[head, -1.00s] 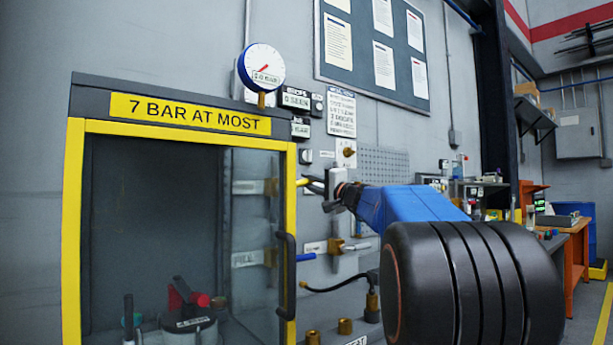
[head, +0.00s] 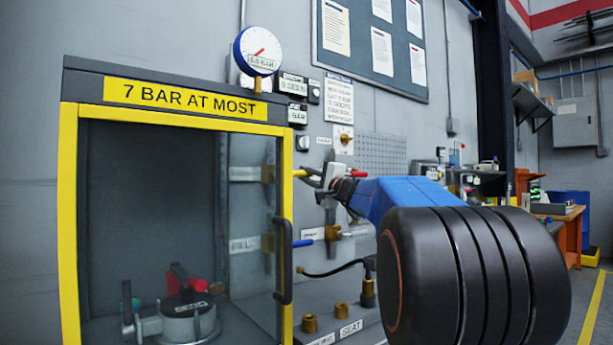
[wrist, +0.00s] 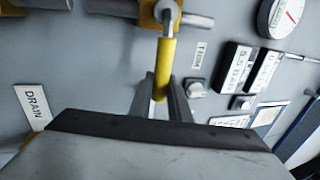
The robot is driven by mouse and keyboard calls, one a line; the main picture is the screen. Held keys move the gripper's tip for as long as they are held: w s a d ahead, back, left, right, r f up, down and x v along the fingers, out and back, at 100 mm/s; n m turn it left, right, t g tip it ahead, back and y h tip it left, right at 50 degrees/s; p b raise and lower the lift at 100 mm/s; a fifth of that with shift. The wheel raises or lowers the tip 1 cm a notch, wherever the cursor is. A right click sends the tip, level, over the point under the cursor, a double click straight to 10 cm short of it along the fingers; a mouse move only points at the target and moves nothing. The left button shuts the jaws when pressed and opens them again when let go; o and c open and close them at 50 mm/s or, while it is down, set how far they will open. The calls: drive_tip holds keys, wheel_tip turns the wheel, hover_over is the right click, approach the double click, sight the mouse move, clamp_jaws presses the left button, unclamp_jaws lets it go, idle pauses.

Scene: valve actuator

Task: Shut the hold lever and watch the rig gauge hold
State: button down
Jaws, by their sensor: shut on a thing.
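The yellow lever (head: 300,173) sticks out to the right from its brass valve beside the cabinet. In the wrist view the lever (wrist: 163,68) hangs from the brass valve body (wrist: 167,13), lying across the grey pipe (wrist: 112,7). My gripper (head: 318,183) is shut on the lever's free end; its fingers (wrist: 160,104) close around it in the wrist view. No hold label is readable on this lever. The round white gauge (head: 258,50) with a red needle stands above the cabinet; its small readout is too blurred to read surely. Part of the gauge (wrist: 283,14) shows in the wrist view.
A yellow-framed glass cabinet (head: 180,119), door shut, stands left with a grey actuator (head: 188,318) inside. A blue lever (head: 303,243) sits below the yellow one. Dark readout boxes (head: 293,86) are on the wall. A DRAIN plate (wrist: 35,103) shows in the wrist view.

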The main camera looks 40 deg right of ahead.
drive_tip(key=c, duration=1.7)
unclamp_jaws()
drive_tip(key=shift+f, duration=0.15)
drive_tip(key=shift+o, duration=0.2)
drive_tip(key=v, duration=1.7)
drive_tip(key=shift+s, duration=0.2)
